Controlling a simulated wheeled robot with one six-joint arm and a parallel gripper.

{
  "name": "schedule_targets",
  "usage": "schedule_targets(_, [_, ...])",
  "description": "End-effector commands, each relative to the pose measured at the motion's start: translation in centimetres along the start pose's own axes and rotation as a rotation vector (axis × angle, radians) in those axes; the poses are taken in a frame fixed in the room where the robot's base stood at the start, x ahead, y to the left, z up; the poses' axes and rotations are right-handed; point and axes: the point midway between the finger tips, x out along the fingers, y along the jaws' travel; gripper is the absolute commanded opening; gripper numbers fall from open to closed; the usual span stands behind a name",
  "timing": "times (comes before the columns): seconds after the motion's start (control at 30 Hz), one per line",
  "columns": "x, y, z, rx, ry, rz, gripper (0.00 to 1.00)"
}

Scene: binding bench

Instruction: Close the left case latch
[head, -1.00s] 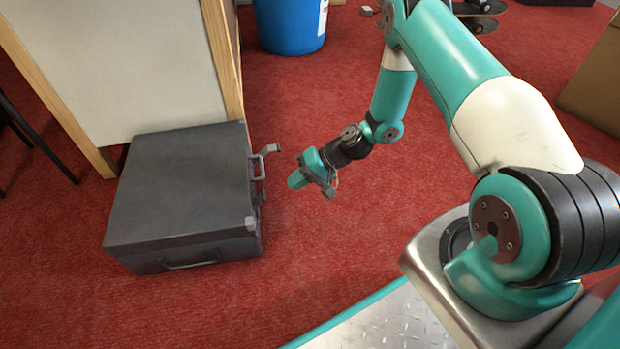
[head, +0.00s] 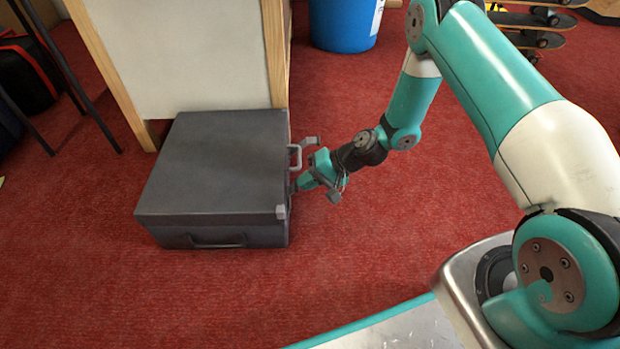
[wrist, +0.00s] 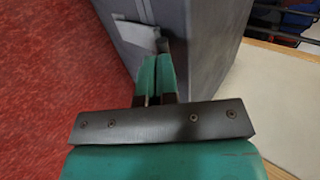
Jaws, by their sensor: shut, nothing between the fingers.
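The dark grey case (head: 215,170) lies shut on the carpet in the head view, its handle and latches on its right side. One pale latch (head: 311,142) sticks outward near the far end. Another pale piece of latch (head: 281,211) shows at the near corner. My gripper (head: 298,184) is shut and empty, its tips close to the case's right side between these two. In the wrist view the shut fingertips (wrist: 157,62) are close to the case face, by a light grey latch plate (wrist: 138,36). I cannot tell whether they touch it.
A pale panel with wooden edges (head: 185,60) stands directly behind the case. A blue bin (head: 343,22) stands at the back, and skateboards (head: 530,22) are at the back right. Dark thin legs (head: 75,85) stand at the left. The red carpet in front is clear.

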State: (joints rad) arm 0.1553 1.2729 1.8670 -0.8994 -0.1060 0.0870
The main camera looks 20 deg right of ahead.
Motion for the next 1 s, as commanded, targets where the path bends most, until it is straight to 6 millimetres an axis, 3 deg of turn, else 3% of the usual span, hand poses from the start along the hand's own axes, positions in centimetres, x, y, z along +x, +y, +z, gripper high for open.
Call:
schedule_targets(0.07, [0.1, -0.9, 0.1, -0.003, -0.003, 0.022, 0.0])
schedule_targets(0.5, [1.1, -1.0, 0.1, -0.006, -0.002, 0.036, 0.0])
schedule_targets(1.0, [0.0, 1.0, 0.0, -0.004, 0.001, 0.043, 0.0])
